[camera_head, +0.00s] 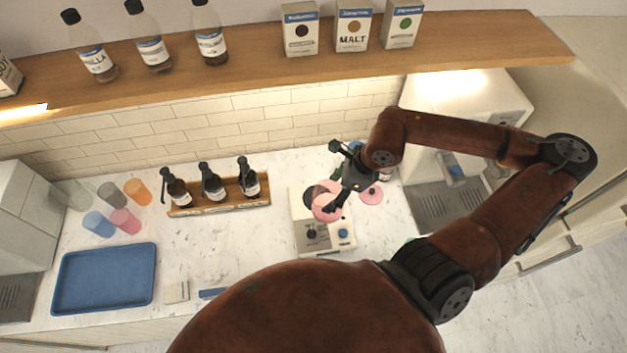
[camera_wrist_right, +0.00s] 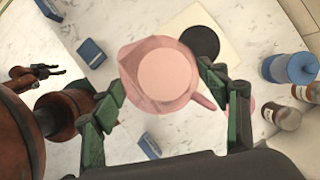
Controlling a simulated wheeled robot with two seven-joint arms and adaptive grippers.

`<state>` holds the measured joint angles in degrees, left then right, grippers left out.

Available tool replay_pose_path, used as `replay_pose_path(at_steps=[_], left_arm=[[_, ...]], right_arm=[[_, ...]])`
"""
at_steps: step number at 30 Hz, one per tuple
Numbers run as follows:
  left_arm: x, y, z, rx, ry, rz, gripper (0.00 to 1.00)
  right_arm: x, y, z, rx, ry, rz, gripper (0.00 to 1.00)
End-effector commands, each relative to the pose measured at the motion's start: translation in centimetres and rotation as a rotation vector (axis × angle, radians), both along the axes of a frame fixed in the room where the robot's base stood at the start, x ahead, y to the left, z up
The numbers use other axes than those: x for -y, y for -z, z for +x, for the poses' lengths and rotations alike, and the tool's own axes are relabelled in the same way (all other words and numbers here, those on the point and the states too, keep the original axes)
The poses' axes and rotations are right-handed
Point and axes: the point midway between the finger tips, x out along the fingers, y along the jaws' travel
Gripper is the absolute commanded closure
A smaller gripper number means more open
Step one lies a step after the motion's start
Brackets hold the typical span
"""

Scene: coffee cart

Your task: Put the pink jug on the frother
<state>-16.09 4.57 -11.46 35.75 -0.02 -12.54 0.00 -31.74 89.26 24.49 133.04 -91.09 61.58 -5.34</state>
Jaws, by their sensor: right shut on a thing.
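The pink jug (camera_head: 326,203) is in my right gripper (camera_head: 345,178), over or close against the white frother (camera_head: 323,237) in the head view. In the right wrist view my right gripper's green fingers are on either side of the jug (camera_wrist_right: 162,78), with its handle at lower right. There the frother's cream top with a black disc (camera_wrist_right: 200,42) lies beside and partly behind the jug. I cannot tell whether the jug touches the frother. My left gripper (camera_wrist_right: 40,73) is small at the left of the wrist view, its opening unclear.
A flat pink thing (camera_head: 371,194) lies right of the frother. A wooden rack (camera_head: 218,207) with several pump bottles stands to its left. Farther left are coloured cups (camera_head: 126,220) and a blue tray (camera_head: 104,278). A wooden shelf (camera_head: 250,76) overhangs the back. A steel-fronted machine (camera_head: 449,205) stands right.

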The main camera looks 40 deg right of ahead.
Motion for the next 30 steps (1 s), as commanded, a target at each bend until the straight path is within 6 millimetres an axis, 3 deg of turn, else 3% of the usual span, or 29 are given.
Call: replay_pose_path(at_steps=[6, 10, 13, 18, 20, 30], left_arm=[[-0.1, 2.4, -4.3, -0.050, -0.012, 0.001, 0.60], [-0.2, 3.4, -6.5, -0.076, -0.017, 0.004, 0.60], [-0.2, 4.2, -5.1, -0.062, -0.012, 0.003, 0.60], [0.1, 4.5, 0.2, 0.006, 0.000, -0.001, 0.60], [0.2, 4.4, 1.0, 0.015, 0.002, -0.002, 0.60], [0.0, 4.3, -3.4, -0.040, -0.009, 0.000, 0.60]], right_arm=[[1.8, 2.4, 5.3, -0.003, -0.003, -0.006, 0.90], [2.3, 2.9, 6.7, -0.003, -0.003, -0.001, 0.90], [2.7, 3.4, 7.6, -0.004, 0.001, 0.002, 0.90], [3.1, 5.1, 8.7, -0.005, -0.002, 0.005, 0.90], [3.3, 5.7, 9.3, -0.005, 0.000, 0.007, 0.90], [4.3, 8.6, 11.2, -0.010, -0.002, 0.004, 0.90]])
